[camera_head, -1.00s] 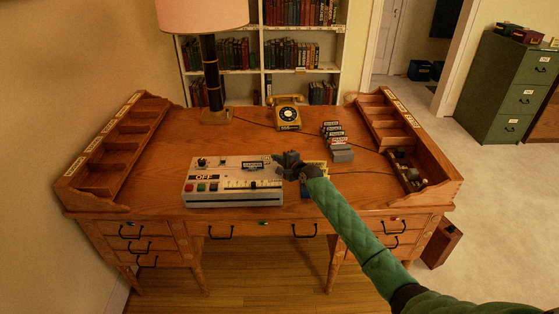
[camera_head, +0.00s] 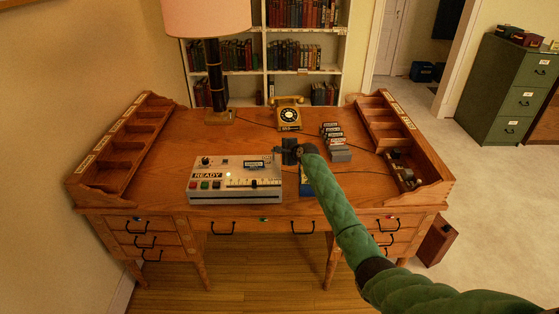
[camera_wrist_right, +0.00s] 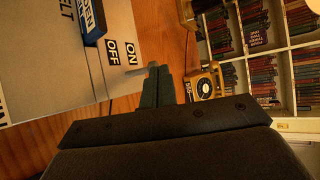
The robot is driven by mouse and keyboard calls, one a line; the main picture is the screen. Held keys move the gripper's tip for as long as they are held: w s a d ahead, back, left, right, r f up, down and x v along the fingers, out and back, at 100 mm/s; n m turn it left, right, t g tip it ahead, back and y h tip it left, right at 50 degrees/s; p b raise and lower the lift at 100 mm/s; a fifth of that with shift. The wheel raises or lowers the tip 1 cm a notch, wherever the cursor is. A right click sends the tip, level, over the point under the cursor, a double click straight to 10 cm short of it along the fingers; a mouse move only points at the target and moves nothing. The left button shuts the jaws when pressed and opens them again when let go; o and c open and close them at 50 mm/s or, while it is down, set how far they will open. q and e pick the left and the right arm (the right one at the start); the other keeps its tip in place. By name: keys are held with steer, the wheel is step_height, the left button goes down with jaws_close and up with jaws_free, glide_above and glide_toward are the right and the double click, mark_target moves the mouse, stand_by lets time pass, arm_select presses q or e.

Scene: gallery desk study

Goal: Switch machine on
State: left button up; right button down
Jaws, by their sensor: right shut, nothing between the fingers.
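The machine (camera_head: 235,190) is a pale grey box on the front middle of the desk, with a row of coloured buttons, a dial and a small display (camera_head: 208,175) that reads READY. In the right wrist view the machine's panel (camera_wrist_right: 60,60) shows ON and OFF labels and a blue label. My right gripper (camera_head: 286,151) is at the machine's far right corner, shut and empty. In the right wrist view my right gripper (camera_wrist_right: 156,85) is close to the ON label; I cannot tell whether it touches the machine. My left gripper is not in view.
A yellow telephone (camera_head: 289,114) and a lamp (camera_head: 218,90) stand at the back of the desk (camera_head: 160,150). Grey labelled blocks (camera_head: 336,140) lie to the right of my gripper. Wooden compartment racks line both sides. A blue item (camera_head: 306,186) is partly behind my arm.

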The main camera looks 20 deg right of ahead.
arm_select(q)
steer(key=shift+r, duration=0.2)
arm_select(e)
steer(key=shift+r, duration=0.2)
arm_select(q)
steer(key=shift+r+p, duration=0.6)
steer(key=shift+p, duration=0.25)
arm_select(e)
steer(key=shift+r, duration=0.65)
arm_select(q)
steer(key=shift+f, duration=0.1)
